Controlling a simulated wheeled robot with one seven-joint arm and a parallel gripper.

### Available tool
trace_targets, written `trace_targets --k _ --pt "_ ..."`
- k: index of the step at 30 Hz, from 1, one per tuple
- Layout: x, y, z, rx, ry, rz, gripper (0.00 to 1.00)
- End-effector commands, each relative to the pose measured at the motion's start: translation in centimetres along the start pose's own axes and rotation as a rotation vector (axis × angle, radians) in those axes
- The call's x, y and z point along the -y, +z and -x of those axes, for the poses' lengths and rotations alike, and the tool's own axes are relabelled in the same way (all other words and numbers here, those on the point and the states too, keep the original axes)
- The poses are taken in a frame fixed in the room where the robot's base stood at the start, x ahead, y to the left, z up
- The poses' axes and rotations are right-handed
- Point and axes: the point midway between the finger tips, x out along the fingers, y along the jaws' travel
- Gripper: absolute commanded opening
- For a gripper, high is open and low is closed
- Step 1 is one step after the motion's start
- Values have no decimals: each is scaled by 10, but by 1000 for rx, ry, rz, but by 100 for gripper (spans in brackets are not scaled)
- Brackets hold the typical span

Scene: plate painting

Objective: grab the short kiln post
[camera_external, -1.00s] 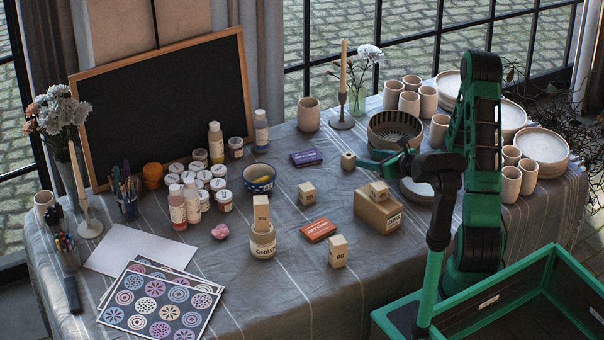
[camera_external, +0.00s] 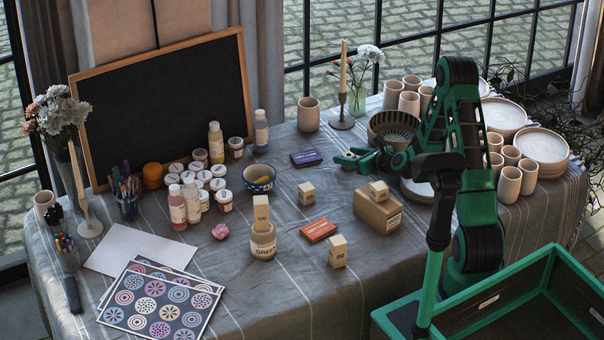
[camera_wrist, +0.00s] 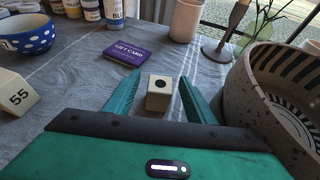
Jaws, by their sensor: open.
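A small pale kiln post (camera_wrist: 158,98) with a dark round hole in its top face stands on the cloth in the wrist view. My gripper (camera_wrist: 160,77) is open, with one green finger on each side of this post and a visible gap on both sides. In the external view my gripper (camera_external: 352,156) is low over the table, left of the speckled bowl, and mostly hides that post.
The speckled bowl (camera_wrist: 285,105) stands close to my right finger. A candlestick (camera_wrist: 223,45) and a cup (camera_wrist: 186,20) stand farther back. A blue dotted bowl (camera_wrist: 28,36) is at left.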

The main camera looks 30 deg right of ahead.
Motion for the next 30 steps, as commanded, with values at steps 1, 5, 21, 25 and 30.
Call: trace_targets --k 1,5,21,25,30 --pt "0 0 -1 0 0 1 50" --pt "0 0 -1 0 -1 0 50" --pt "1 1 -1 1 -1 1 4" --pt "1 5 1 2 -1 1 4" --pt "1 17 6 2 -1 2 4"
